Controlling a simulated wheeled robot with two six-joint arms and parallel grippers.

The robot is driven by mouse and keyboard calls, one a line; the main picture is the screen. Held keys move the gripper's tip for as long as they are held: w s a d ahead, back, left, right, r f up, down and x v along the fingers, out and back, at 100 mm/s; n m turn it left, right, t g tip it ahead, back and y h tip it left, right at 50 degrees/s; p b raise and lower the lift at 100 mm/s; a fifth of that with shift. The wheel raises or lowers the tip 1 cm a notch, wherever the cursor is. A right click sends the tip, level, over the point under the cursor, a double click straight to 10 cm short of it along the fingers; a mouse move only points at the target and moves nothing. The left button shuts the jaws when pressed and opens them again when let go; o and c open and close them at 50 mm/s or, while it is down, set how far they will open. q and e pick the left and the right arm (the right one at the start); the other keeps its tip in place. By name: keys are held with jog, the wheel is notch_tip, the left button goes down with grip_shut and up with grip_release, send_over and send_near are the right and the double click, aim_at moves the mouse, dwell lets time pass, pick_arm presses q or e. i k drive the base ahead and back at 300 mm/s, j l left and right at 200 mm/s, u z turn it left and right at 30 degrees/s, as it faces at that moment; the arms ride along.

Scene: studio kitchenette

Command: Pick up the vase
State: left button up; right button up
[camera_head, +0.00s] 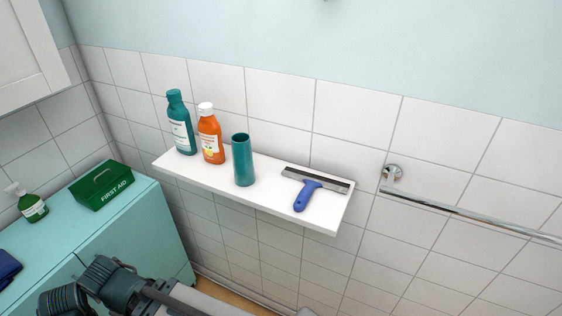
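A teal cylindrical vase (243,161) with an open top stands upright on a white wall shelf (271,203). It is near the middle of the shelf, to the right of two bottles and apart from them. Part of my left arm shows at the bottom left, below the shelf and well away from the vase. Neither gripper's fingertips can be made out in the head view.
A teal bottle (180,124) and an orange bottle (210,135) stand on the shelf's left part. A blue-handled squeegee (307,195) lies on its right part. A green first aid box (101,186) and a green pump bottle (32,204) stand on the teal cabinet (139,218). A metal rail (470,214) is at right.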

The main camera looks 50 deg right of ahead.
aim_at(244, 164)
jog(key=z, duration=1.45)
